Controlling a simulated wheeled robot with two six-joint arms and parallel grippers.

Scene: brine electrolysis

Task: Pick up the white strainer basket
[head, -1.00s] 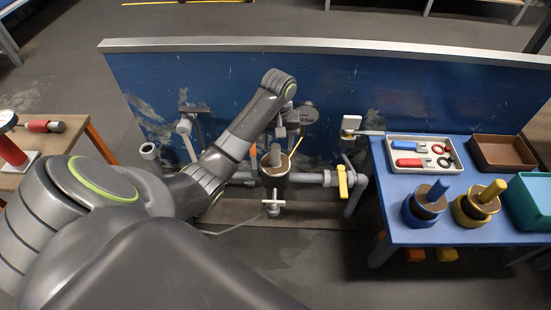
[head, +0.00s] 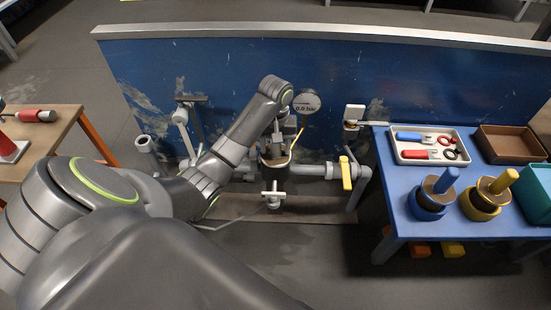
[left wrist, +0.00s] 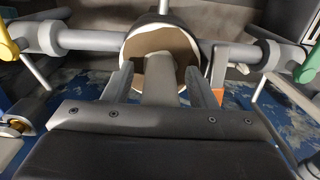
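A round pot (head: 274,170) stands upright on the grey pipe run before the blue panel. In the left wrist view a pale white rim (left wrist: 128,52) circles a brown inside, with a grey post (left wrist: 160,78) rising from its middle. I cannot tell how much of this is the strainer basket. My left gripper (head: 284,150) is just over the pot's mouth. In the left wrist view its fingers (left wrist: 162,85) stand open on either side of the grey post, with brown showing between. The basket's lower part is hidden in the pot. My right gripper is not in view.
A gauge (head: 308,102) reading about 0.0 bar stands behind the pot. A yellow-handled valve (head: 346,173) is to its right, a white-handled tap (head: 273,195) below. A blue table (head: 400,215) holds a tool tray (head: 400,158), a brown bin (head: 510,145) and weighted posts.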

